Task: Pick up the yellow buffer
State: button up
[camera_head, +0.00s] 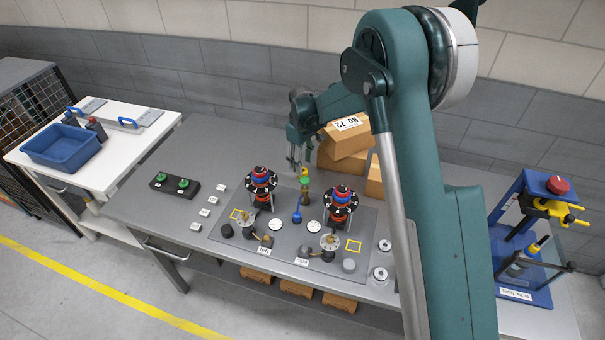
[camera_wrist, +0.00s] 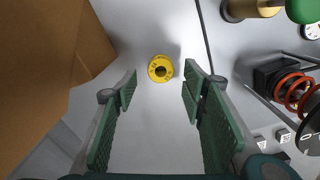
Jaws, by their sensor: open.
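The yellow buffer (camera_wrist: 160,69) is a small round ring with a dark centre hole and dark marks on its face. In the wrist view it lies on the grey table, just beyond and between my fingertips. In the head view a small yellow spot (camera_head: 304,171) behind the green-topped part looks like it, partly hidden. My gripper (camera_wrist: 160,88) is open, with its green fingers spread and nothing between the pads. In the head view my gripper (camera_head: 294,165) hangs over the back of the table, just left of that spot.
Cardboard boxes (camera_head: 343,140) stand close to my gripper; one fills the left of the wrist view (camera_wrist: 45,60). The fixture plate (camera_head: 290,262) carries two red-and-black spring units (camera_head: 261,183), a green-topped part (camera_head: 304,181) and a blue-handled part (camera_head: 297,215). Bare table surrounds the buffer.

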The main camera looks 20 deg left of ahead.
jog(key=shift+f, duration=1.9)
jog(key=shift+c, duration=0.7)
jog(key=c, duration=0.8)
